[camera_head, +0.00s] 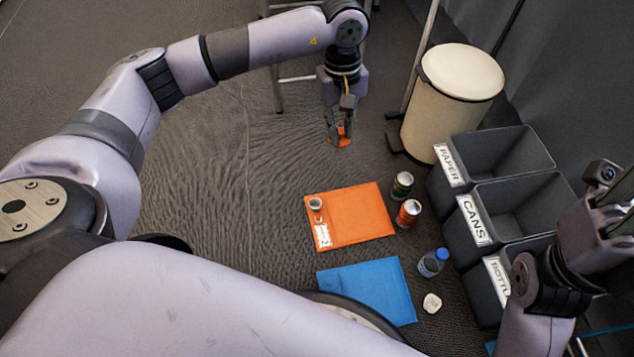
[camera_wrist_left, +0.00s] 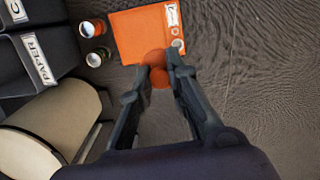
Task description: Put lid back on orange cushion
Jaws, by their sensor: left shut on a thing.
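The orange cushion (camera_head: 360,218) lies flat on the floor, with a small open container (camera_head: 315,203) and a white label on its left part. It also shows in the wrist view (camera_wrist_left: 137,32), at the top. My left gripper (camera_head: 337,128) is shut on a round orange-red lid (camera_head: 344,138), held beyond the far edge of the cushion in the head view. In the wrist view the lid (camera_wrist_left: 159,79) sits between the fingertips, which hide part of it. My right gripper (camera_head: 619,195) is at the right edge, partly cut off; its fingers are unclear.
Dark bins marked PAPER (camera_head: 450,165), CANS (camera_head: 474,220) and bottles (camera_head: 498,276) stand at right, near a cream pedal bin (camera_head: 450,105). Two cans (camera_head: 408,213) stand beside the cushion. A blue mat (camera_head: 370,290), bottle (camera_head: 432,263) and crumpled white item (camera_head: 432,303) lie nearer.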

